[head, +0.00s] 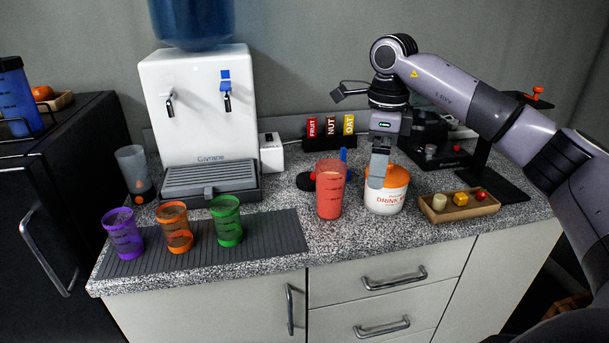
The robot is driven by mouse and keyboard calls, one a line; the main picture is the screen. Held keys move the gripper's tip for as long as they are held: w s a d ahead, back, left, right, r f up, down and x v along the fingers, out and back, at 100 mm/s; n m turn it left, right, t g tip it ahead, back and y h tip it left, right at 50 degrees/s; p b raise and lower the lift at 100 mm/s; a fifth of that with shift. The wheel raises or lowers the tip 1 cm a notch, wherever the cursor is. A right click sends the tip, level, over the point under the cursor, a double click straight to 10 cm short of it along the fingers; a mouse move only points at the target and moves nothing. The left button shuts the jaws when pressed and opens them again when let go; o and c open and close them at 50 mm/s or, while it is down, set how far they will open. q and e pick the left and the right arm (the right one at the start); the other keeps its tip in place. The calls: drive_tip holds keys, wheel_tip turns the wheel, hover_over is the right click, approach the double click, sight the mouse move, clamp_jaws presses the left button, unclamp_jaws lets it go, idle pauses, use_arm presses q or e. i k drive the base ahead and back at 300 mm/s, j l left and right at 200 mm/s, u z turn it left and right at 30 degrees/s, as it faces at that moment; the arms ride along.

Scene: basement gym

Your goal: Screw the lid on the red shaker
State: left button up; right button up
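The red shaker (330,196) stands upright on the speckled counter, left of a white drink tub (384,200) with an orange top. Its top looks open, with something pale inside the rim. A low black and red piece (306,181) lies partly hidden behind the shaker; I cannot tell whether it is the lid. My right gripper (378,182) points down in front of the tub's orange top, to the right of the shaker and apart from it. Its fingers overlap from this side, so their opening and any contact with the tub are unclear. My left gripper is out of view.
Purple (123,235), orange (175,229) and green (226,221) cups stand on a dark ribbed mat (275,235). A water dispenser (203,120) stands behind them. A wooden tray (459,209) with small pieces is right of the tub. Bars (331,128) stand at the wall.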

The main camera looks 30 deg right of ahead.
sight(330, 190)
drive_tip(key=i, duration=0.85)
